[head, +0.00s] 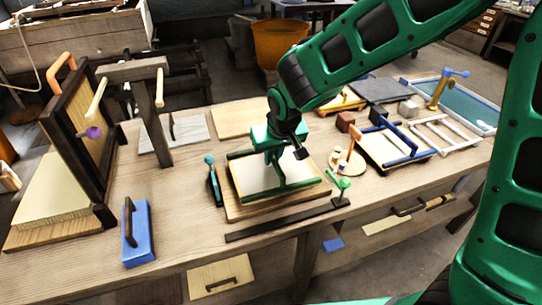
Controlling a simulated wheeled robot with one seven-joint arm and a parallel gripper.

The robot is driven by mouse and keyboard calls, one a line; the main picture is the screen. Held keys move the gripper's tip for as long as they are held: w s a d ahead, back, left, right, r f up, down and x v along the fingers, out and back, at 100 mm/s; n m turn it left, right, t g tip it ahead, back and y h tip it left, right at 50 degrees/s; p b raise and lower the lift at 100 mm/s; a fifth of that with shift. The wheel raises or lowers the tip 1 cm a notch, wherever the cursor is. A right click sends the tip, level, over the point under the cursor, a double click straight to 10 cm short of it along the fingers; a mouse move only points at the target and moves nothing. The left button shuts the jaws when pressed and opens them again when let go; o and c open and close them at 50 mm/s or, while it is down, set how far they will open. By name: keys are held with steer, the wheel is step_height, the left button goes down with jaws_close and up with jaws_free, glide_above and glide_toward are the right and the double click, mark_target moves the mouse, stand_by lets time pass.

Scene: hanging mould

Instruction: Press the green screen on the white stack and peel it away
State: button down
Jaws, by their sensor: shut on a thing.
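The green screen (292,190) is a green-edged frame over a pale wooden base board (240,210) in the middle of the bench. A flat white surface, apparently the white stack (258,178), shows within the frame. I cannot tell whether the screen touches the stack or sits slightly above it. My gripper (276,153) comes down from above and is shut on the screen's upright green part. The arm and gripper hide part of the far rail and the exact grip.
A dark upright frame (84,150) and a wooden post (154,115) stand at left. A blue block with a handle (138,236) lies at front left. A blue-railed frame (398,152) lies at right.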

steer(key=shift+s+d+f, duration=0.1)
steer(key=shift+f, duration=0.6)
stand_by(1.4)
steer(key=shift+r, duration=0.1)
steer(key=shift+r, duration=0.9)
steer(key=shift+r, duration=0.35)
steer(key=shift+r, duration=3.5)
